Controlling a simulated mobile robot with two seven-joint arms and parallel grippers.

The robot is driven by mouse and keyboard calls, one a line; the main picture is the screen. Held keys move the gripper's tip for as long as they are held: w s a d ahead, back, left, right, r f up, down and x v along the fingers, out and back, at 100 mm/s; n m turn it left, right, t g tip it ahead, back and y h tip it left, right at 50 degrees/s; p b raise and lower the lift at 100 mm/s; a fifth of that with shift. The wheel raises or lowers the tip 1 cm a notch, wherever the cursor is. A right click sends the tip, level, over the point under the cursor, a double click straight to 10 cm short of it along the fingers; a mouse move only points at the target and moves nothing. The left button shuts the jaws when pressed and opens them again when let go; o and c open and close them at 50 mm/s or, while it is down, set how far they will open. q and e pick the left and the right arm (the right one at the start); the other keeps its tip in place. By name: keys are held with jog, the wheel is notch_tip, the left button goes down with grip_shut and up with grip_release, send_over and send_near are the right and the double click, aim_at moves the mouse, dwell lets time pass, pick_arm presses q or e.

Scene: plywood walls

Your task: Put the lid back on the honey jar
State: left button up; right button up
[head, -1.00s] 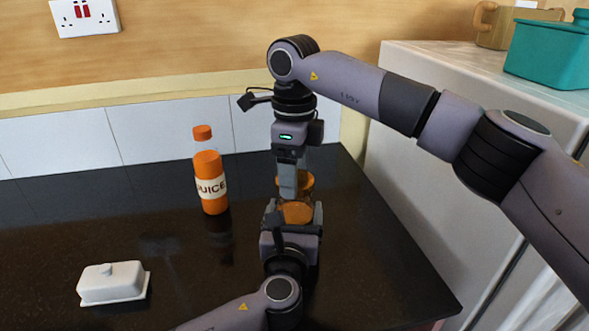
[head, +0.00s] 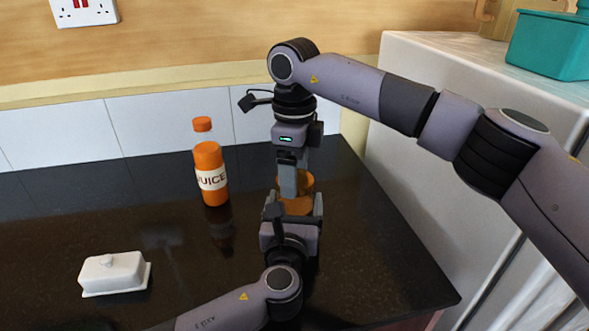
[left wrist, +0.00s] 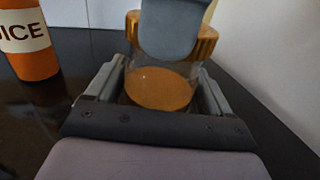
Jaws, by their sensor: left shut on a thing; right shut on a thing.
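The honey jar (head: 298,208) is clear glass with amber honey, held upright over the counter between the fingers of my left gripper (head: 293,211). In the left wrist view the jar (left wrist: 160,90) sits between both fingers. My right gripper (head: 289,188) points down from above and is shut on the golden ribbed lid (head: 308,182). The lid (left wrist: 206,43) is over the jar's top in the left wrist view. A right finger hides the lid's middle and part of the jar's mouth, so I cannot tell whether lid and jar touch.
An orange juice bottle (head: 210,175) stands to the left of the jar. A white butter dish (head: 114,273) sits at the front left. A white fridge (head: 420,190) stands to the right, with a teal box (head: 550,45) on top. The left counter is mostly clear.

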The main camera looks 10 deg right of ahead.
jog(key=shift+f, duration=0.55)
pick_arm(q)
grip_shut()
pick_arm(e)
jog(key=m, duration=0.4)
pick_arm(q)
jog(key=shift+f, duration=0.1)
pick_arm(e)
jog(key=m, duration=1.7)
jog(key=shift+d, duration=0.1)
jog(key=m, duration=0.7)
jog(key=shift+m, duration=0.4)
jog(key=m, duration=0.6)
jog(key=shift+m, duration=0.4)
